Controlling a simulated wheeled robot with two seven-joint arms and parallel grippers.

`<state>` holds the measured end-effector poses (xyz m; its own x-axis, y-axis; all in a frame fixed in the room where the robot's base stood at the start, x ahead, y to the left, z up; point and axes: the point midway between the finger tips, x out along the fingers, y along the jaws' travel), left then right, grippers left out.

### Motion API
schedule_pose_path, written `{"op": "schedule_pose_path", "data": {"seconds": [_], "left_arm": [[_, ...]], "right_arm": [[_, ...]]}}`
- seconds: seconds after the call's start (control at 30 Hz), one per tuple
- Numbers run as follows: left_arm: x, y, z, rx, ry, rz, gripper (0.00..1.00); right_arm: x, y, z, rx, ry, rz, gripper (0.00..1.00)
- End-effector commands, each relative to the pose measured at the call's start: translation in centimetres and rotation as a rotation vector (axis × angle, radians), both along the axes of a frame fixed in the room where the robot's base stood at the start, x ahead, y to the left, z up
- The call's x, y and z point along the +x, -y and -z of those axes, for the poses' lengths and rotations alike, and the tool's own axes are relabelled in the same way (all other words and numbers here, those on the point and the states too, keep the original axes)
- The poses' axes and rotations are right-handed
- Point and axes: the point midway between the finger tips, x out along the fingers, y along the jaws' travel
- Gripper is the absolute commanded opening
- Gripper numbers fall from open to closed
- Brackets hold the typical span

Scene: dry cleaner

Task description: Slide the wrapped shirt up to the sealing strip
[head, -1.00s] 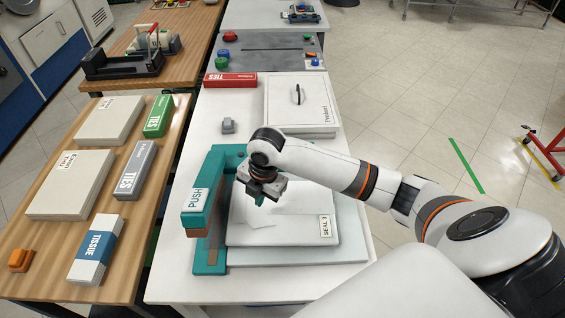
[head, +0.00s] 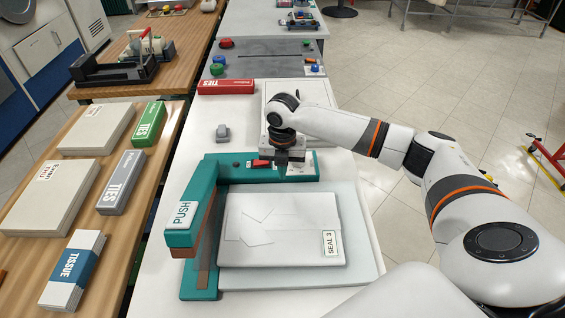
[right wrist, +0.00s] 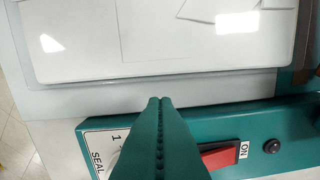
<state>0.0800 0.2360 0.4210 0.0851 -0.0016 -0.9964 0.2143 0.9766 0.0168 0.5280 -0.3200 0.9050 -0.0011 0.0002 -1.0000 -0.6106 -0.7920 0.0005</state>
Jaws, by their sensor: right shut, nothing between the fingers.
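The wrapped shirt (head: 290,225), a flat white packet in clear film with a "SEAL 3" label, lies flat on a pale board (head: 362,255). In the right wrist view the wrapped shirt (right wrist: 150,45) fills the top. The sealing strip (head: 204,277) runs along the teal sealer's left side, partly under the raised "PUSH" arm (head: 185,222). The shirt's left edge lies close beside it; I cannot tell if they touch. My right gripper (head: 293,172) is shut and empty, above the sealer's back bar. Its closed fingertips (right wrist: 160,100) are apart from the shirt. My left gripper is out of view.
A red ON switch (head: 262,163) sits on the back bar. Behind are a grey block (head: 223,132), a red TIES box (head: 226,87) and a flat white box (head: 320,93). A wooden table (head: 100,255) with boxes stands left.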

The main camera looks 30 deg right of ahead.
Motion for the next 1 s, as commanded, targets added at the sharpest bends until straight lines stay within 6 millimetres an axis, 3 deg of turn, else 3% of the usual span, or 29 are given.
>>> {"op": "schedule_pose_path", "data": {"seconds": [0.2,0.33,0.77,1.0], "left_arm": [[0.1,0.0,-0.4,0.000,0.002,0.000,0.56],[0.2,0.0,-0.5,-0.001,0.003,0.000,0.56],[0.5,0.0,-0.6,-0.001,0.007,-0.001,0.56],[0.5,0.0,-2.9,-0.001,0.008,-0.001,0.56]], "right_arm": [[-0.1,0.0,3.5,0.000,-0.002,-0.001,0.00],[0.0,0.0,4.6,0.000,0.000,0.000,0.00],[-0.1,0.0,5.0,-0.001,0.001,-0.001,0.00],[-1.3,-1.0,4.6,0.000,-0.002,-0.001,0.00]]}}
